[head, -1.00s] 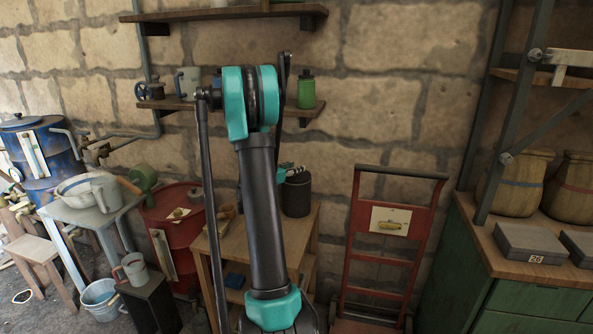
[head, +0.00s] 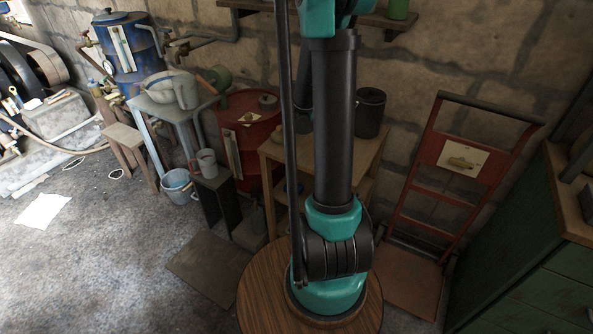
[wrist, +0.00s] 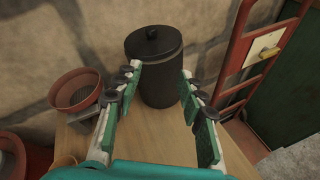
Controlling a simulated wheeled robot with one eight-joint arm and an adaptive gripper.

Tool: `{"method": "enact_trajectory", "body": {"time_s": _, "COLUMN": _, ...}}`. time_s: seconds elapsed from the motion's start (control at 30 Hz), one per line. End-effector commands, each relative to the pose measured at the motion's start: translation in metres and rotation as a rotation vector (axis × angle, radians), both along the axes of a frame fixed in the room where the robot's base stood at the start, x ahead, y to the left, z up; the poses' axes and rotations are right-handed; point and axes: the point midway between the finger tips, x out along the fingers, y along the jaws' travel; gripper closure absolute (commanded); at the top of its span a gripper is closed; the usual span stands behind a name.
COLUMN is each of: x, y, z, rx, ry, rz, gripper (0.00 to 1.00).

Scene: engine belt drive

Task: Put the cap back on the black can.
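The black can (head: 370,115) stands upright on the wooden bench, just right of my arm in the head view. In the wrist view the black can (wrist: 160,82) shows ahead of my gripper. A dark round cap with a small knob (wrist: 152,36) sits on top of it and looks level. My gripper (wrist: 161,70) is open and empty, its green-padded fingers spread apart with the can beyond and between their tips. The fingers look apart from the can, though the exact gap is hard to tell. In the head view my gripper is hidden behind my arm.
The wooden bench top (wrist: 150,135) is clear in front of the can. A reddish pot (wrist: 75,90) stands to its left. A red hand truck (head: 455,170) stands right of the bench. A red drum (head: 250,125) stands to the left.

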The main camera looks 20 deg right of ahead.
Motion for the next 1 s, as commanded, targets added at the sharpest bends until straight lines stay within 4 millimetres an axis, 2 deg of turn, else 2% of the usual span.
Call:
{"method": "enact_trajectory", "body": {"time_s": 0.03, "x": -0.016, "y": 0.015, "z": -0.007, "rx": 0.104, "ry": -0.086, "rz": -0.025, "gripper": 0.6}}
{"method": "enact_trajectory", "body": {"time_s": 0.17, "x": -0.052, "y": 0.06, "z": -0.032, "rx": 0.41, "ry": -0.321, "rz": -0.137, "gripper": 0.6}}
{"method": "enact_trajectory", "body": {"time_s": 0.3, "x": -0.095, "y": 0.115, "z": -0.06, "rx": 0.731, "ry": -0.532, "rz": -0.314, "gripper": 0.6}}
{"method": "enact_trajectory", "body": {"time_s": 0.5, "x": -0.157, "y": 0.201, "z": -0.096, "rx": 1.152, "ry": -0.748, "rz": -0.662, "gripper": 0.6}}
{"method": "enact_trajectory", "body": {"time_s": 0.6, "x": -0.183, "y": 0.238, "z": -0.108, "rx": 1.307, "ry": -0.805, "rz": -0.844, "gripper": 0.6}}
{"method": "enact_trajectory", "body": {"time_s": 0.7, "x": -0.203, "y": 0.266, "z": -0.116, "rx": 1.411, "ry": -0.834, "rz": -0.992, "gripper": 0.6}}
{"method": "enact_trajectory", "body": {"time_s": 0.8, "x": -0.214, "y": 0.282, "z": -0.12, "rx": 1.467, "ry": -0.846, "rz": -1.088, "gripper": 0.6}}
{"method": "enact_trajectory", "body": {"time_s": 1.0, "x": -0.218, "y": 0.29, "z": -0.121, "rx": 1.493, "ry": -0.851, "rz": -1.137, "gripper": 0.6}}
